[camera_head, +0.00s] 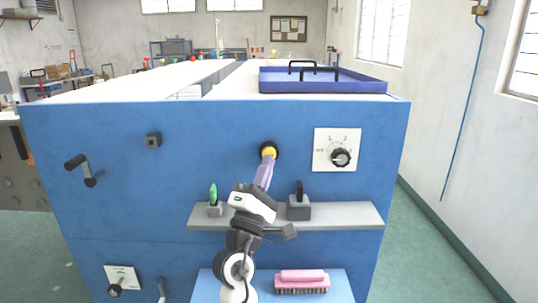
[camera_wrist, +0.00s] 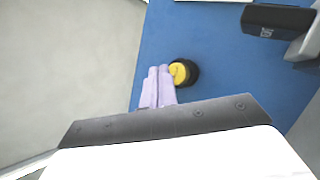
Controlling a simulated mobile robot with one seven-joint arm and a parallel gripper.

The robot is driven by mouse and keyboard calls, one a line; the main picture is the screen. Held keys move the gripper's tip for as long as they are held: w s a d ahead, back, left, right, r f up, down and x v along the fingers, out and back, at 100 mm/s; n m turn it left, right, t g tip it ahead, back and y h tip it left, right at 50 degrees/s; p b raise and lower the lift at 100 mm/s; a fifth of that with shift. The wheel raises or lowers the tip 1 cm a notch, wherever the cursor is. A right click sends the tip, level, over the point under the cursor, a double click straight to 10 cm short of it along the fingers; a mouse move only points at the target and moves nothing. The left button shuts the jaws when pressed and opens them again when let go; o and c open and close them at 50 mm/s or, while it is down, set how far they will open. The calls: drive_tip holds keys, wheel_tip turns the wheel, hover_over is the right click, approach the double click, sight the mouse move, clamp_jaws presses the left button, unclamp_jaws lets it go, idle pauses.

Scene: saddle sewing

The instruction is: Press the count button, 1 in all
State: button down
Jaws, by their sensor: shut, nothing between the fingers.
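The count button is a yellow round button in a black collar (camera_head: 268,150) on the blue front panel of the machine. It also shows in the wrist view (camera_wrist: 180,73), just beyond and to the right of my fingertips. My gripper (camera_head: 266,163) has pale purple fingers that are shut and empty. In the head view its fingertips reach up to the lower edge of the button and overlap it. In the wrist view the fingertips (camera_wrist: 163,70) lie right beside the yellow cap. I cannot tell whether they touch it or whether the cap is pushed in.
A dial on a white plate (camera_head: 338,150) is right of the button. A grey shelf (camera_head: 345,214) below holds a green-tipped item (camera_head: 213,194) and a dark handled block (camera_head: 299,206). A crank (camera_head: 82,168) sticks out at left. A blue tray (camera_head: 325,87) lies on top.

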drive_tip(key=s+p, duration=0.1)
drive_tip(key=s, duration=0.3)
drive_tip(key=shift+s, duration=0.2)
idle(0.5)
